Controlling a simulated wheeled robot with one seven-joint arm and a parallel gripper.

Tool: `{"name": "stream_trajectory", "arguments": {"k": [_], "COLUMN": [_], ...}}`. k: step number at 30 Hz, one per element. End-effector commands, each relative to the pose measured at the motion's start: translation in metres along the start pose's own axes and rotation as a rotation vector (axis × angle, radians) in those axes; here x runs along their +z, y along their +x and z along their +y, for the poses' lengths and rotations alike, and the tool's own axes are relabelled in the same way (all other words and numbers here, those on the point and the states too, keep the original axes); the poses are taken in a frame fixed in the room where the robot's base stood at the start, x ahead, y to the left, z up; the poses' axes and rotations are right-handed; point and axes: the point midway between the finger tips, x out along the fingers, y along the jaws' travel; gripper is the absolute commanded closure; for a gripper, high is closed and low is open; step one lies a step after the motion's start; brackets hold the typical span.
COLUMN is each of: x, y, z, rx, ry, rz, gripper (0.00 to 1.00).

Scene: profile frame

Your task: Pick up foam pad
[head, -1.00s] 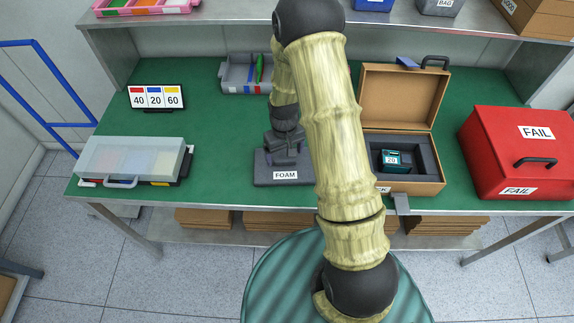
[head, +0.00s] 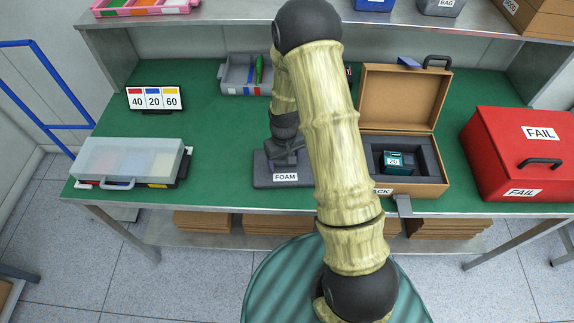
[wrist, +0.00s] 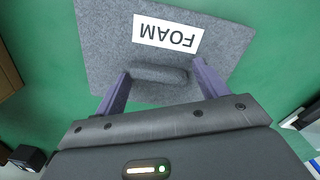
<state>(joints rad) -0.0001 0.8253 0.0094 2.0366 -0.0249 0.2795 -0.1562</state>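The foam pad (head: 262,180) is a flat grey slab with a white FOAM label, lying on the green table in the middle. In the wrist view the pad (wrist: 105,40) has a raised grey ridge (wrist: 158,76) along it. My gripper (head: 286,160) is low over the pad in the head view, partly hidden by my arm. In the wrist view my gripper (wrist: 161,70) is open. Its two purple fingers stand on either side of the ridge, with a small gap showing at each end. I cannot tell whether the fingertips touch the pad.
An open brown case (head: 410,188) holding a teal box (head: 394,162) is right of the pad. A red FAIL box (head: 500,165) stands at far right. A clear-lidded case (head: 130,160) is at left, a grey tray (head: 238,75) behind.

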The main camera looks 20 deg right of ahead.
Motion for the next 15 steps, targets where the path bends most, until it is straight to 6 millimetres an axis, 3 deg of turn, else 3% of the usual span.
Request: {"name": "stream_trajectory", "arguments": {"k": [1,5,15], "x": [0.0000,0.0001,0.0000], "y": [0.0000,0.0000,-0.0075], "z": [0.0000,0.0000,0.0000], "rx": [0.000,0.000,0.000], "ry": [0.000,0.000,0.000], "rz": [0.000,0.000,0.000], "gripper": [0.37,0.60,0.60]}}
